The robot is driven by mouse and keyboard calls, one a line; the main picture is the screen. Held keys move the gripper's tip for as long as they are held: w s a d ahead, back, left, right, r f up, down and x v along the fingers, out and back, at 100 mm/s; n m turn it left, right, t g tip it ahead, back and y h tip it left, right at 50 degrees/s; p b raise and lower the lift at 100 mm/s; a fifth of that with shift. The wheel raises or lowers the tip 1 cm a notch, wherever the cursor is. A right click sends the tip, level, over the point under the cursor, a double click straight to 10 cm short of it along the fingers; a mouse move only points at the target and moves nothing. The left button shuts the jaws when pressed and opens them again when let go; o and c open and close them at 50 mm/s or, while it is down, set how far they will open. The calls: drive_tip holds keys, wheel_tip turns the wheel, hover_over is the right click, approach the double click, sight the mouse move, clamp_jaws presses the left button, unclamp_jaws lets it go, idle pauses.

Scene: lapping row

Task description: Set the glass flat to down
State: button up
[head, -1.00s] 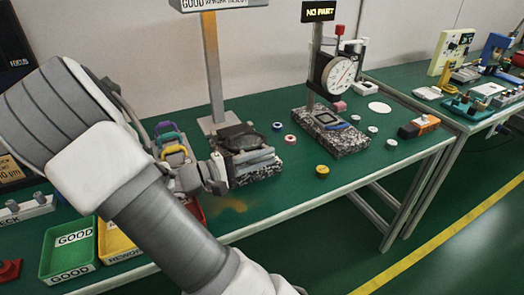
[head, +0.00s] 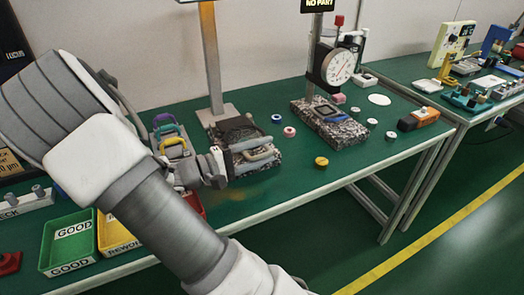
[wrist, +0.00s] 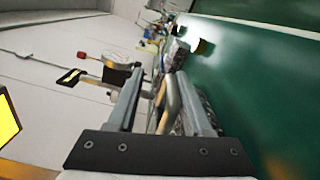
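A speckled stone block (head: 258,165) stands on the green bench in the head view, with a dark flat plate (head: 232,126) at its top. I cannot tell whether this plate is the glass flat. My gripper (head: 268,150) reaches over the block from the left, its fingers spread. In the wrist view my gripper (wrist: 160,85) is open, and a tan bar-like handle (wrist: 172,100) lies between the two fingers, nearer the right one. A gap shows on its left side. The fingers hide part of the block and of whatever the handle belongs to.
A dial gauge (head: 338,66) stands over a second speckled block (head: 330,130) to the right. A post (head: 212,60) rises behind the first block. Purple, green and yellow handles (head: 172,145) stand left of it. Small round pieces and an orange box (head: 418,118) lie right. Green and yellow bins (head: 68,240) sit front left.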

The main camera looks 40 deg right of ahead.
drive_tip(key=p+v, duration=0.3)
drive_tip(key=v, duration=1.4)
drive_tip(key=shift+w+a+r+p, duration=0.1)
drive_tip(key=shift+w+a+p, duration=0.1)
drive_tip(key=shift+p, duration=0.15)
drive_tip(key=shift+s, duration=0.1)
drive_tip(key=s+r+y, duration=0.3)
drive_tip(key=s+y, duration=0.5)
drive_tip(key=y, duration=0.3)
drive_tip(key=s+a+r+t+y, duration=0.5)
drive_tip(key=s+r+t+y, duration=0.15)
drive_tip(key=r+t, duration=0.35)
wheel_tip(320, 180, up, 18)
drive_tip(key=p, duration=1.9)
drive_tip(key=shift+r, duration=0.2)
